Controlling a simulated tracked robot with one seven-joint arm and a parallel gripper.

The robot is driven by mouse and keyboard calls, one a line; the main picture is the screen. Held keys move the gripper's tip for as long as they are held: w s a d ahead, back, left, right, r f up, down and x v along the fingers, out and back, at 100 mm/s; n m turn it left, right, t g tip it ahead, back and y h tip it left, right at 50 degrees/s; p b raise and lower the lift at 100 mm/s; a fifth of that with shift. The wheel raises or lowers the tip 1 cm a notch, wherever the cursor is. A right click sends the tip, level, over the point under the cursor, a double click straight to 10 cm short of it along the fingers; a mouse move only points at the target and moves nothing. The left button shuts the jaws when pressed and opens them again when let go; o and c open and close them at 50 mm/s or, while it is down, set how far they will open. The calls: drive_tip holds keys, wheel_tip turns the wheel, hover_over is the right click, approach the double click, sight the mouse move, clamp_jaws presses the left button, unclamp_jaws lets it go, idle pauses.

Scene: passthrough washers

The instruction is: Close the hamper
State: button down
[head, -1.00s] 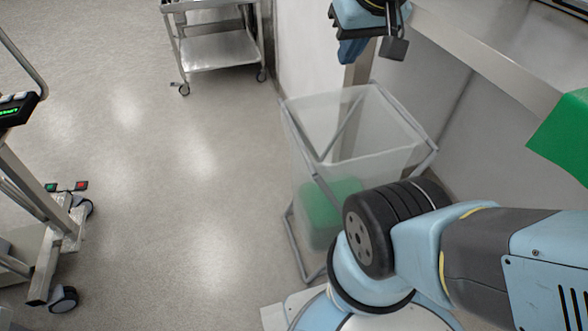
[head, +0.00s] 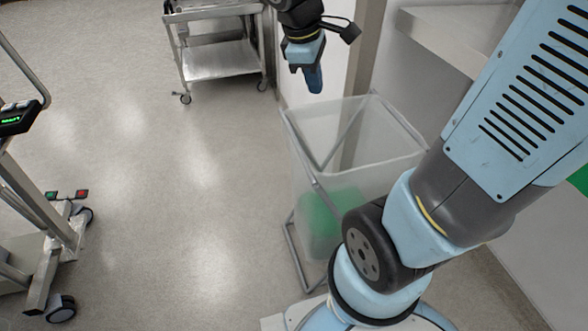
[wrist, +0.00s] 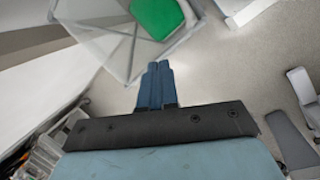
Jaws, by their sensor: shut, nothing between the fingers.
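The hamper (head: 318,172) is a translucent bag on a grey metal frame, standing on the floor right of centre in the head view. Its top is open, and a green item (head: 322,222) shows through its side low down. My arm hides part of its right side. My gripper (head: 314,84) is above the floor near the hamper's far left corner, pointing down, apart from it. In the wrist view the blue fingers (wrist: 158,72) are together and empty, with the hamper frame (wrist: 128,70) just beyond them and the green item (wrist: 157,16) inside.
A steel cart (head: 220,58) stands at the back against the wall. A wheeled stand (head: 45,225) is at the left. A wall pillar (head: 364,70) and a pale ledge (head: 440,35) are behind the hamper. The floor (head: 160,200) between is clear.

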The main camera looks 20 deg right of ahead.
drive_tip(key=w+a+f+n+h, duration=0.2)
drive_tip(key=w+a+f+n, duration=0.15)
drive_tip(key=f+n, duration=0.55)
drive_tip(key=w+a+f+n+g+h, duration=0.1)
drive_tip(key=w+a+f+n+h, duration=0.1)
drive_tip(key=a+f+n, duration=0.55)
drive_tip(key=w+a+f+n+h, duration=0.25)
drive_tip(key=f+n, duration=0.65)
drive_tip(key=f, duration=0.5)
approach(304, 175)
wheel_tip(304, 175, down, 4)
drive_tip(key=d, duration=0.3)
drive_tip(key=shift+w+d+m, duration=0.15)
drive_tip(key=shift+w+m, duration=0.1)
drive_tip(key=shift+d, duration=0.55)
